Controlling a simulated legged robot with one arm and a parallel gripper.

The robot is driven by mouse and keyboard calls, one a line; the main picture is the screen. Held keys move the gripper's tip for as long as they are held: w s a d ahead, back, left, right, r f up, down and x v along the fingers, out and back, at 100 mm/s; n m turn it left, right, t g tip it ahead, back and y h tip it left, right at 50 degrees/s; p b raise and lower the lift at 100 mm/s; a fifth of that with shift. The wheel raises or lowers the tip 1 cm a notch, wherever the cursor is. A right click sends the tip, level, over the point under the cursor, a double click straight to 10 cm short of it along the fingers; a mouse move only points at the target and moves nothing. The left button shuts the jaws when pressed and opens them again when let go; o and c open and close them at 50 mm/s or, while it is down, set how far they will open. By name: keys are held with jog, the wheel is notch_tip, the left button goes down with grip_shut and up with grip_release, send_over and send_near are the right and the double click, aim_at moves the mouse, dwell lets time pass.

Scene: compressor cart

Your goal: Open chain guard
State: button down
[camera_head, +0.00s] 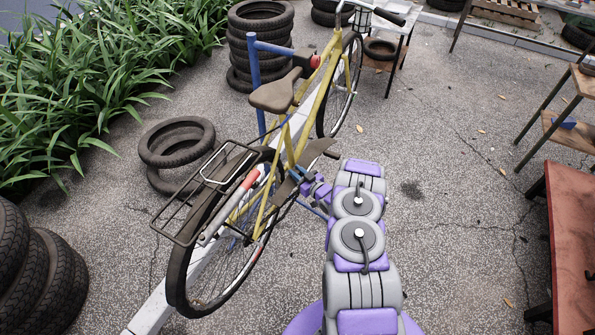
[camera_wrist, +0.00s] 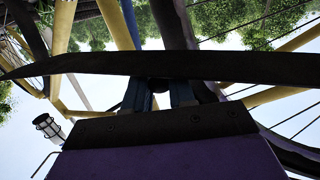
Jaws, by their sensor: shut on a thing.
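A yellow bicycle (camera_head: 313,95) stands on a blue post. Its chain guard (camera_head: 284,189) looks like a dark brown plate beside the rear wheel, low on the side facing my arm. My gripper (camera_head: 299,175) reaches it from the right with blue fingers. In the wrist view the guard (camera_wrist: 90,63) is a long dark strip across the picture. My gripper (camera_wrist: 160,93) meets its lower edge, with both fingertips close around a small dark part there. The gripper is shut on the guard. The exact contact is partly hidden by the strip.
Stacked tires (camera_head: 260,45) stand behind the bicycle. More tires (camera_head: 178,142) lie left of it, and others (camera_head: 35,265) at the lower left. A red-topped table (camera_head: 575,235) is at the right. Paved ground (camera_head: 440,150) between my arm and that table is clear.

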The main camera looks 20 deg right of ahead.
jog(key=g+p, duration=0.1)
jog(key=r+p, duration=0.1)
jog(key=w+r+n+g+h+p, duration=0.1)
jog(key=p, duration=0.1)
jog(key=shift+a+g, duration=0.25)
jog(key=shift+g, duration=0.05)
jog(key=shift+w+a+r+n+g+h+p, duration=0.1)
jog(key=shift+w+a+n+g+h+p, duration=0.15)
jog(key=shift+g+p, duration=0.3)
jog(key=shift+w+a+r+n+g+h+p, duration=0.15)
jog(key=shift+g+h+p, duration=0.25)
jog(key=shift+g, duration=0.25)
jog(key=shift+w+a+f+g+h+p, duration=0.1)
jog(key=shift+w+f+g+h+p, duration=0.1)
jog(key=shift+g+h+p, duration=0.3)
jog(key=c, duration=1.4)
grip_release()
jog(key=o, duration=0.4)
jog(key=shift+w+f, duration=0.1)
jog(key=shift+f, duration=0.05)
jog(key=shift+c, duration=0.2)
jog(key=shift+s, duration=0.2)
